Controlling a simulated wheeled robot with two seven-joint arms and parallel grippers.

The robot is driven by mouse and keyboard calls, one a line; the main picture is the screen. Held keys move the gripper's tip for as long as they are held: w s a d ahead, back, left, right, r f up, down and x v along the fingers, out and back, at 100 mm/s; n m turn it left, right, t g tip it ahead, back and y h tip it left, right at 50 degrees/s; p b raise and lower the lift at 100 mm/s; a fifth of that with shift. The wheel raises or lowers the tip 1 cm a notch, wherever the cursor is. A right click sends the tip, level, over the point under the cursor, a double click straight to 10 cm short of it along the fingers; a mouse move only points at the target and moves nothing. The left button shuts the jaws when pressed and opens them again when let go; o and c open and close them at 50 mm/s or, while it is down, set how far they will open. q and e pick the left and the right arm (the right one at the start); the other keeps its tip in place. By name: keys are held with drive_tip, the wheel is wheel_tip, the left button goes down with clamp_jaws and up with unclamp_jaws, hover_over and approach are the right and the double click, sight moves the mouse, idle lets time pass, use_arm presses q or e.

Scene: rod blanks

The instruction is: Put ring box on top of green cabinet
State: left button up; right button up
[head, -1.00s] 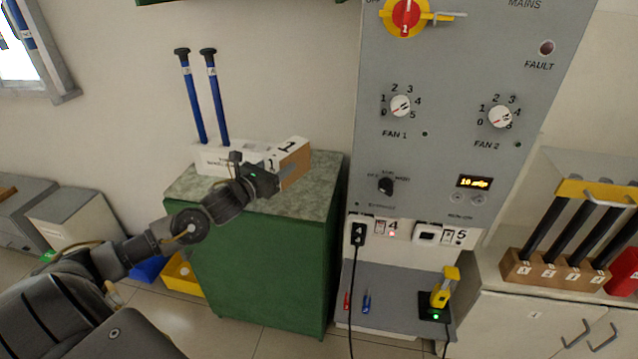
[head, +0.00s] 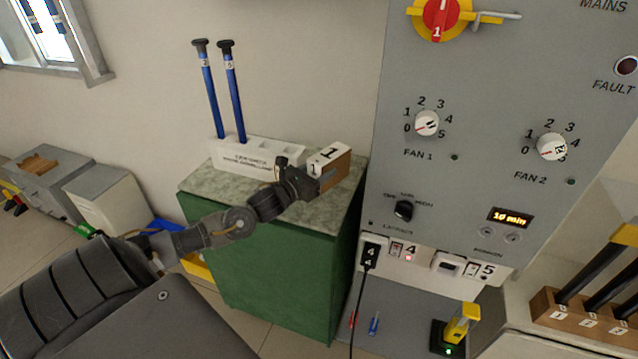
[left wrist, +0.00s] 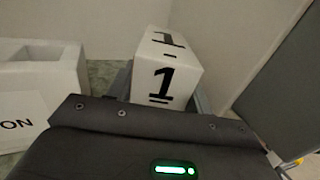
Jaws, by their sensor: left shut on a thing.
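The box marked 1 (head: 328,160), white on top with a brown side, is at the right part of the green cabinet's (head: 272,262) speckled top. My left gripper (head: 312,182) is shut on this box; the jaws are partly hidden behind the wrist. In the left wrist view the box (left wrist: 165,72) shows its white faces with a 1, just beyond the gripper (left wrist: 165,105). I cannot tell whether the box touches the cabinet top. No label reading ring box shows. My right gripper is not in view.
A white holder (head: 262,152) with two blue rods (head: 222,95) stands on the cabinet top, left of the box. A grey control panel (head: 460,120) rises close on the right. A wooden rod rack (head: 575,318) stands at the far right.

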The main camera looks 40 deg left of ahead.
use_arm(q)
drive_tip(key=shift+w+f, duration=0.1)
drive_tip(key=shift+f, duration=0.35)
drive_tip(key=shift+s+a+f, duration=0.2)
drive_tip(key=shift+s, duration=0.05)
wheel_tip(320, 180, down, 4)
drive_tip(key=shift+r+p, duration=0.2)
drive_tip(key=shift+p, duration=0.1)
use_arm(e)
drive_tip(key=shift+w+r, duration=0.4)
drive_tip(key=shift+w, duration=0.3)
use_arm(q)
drive_tip(key=shift+f, duration=0.15)
drive_tip(key=o, duration=1.1)
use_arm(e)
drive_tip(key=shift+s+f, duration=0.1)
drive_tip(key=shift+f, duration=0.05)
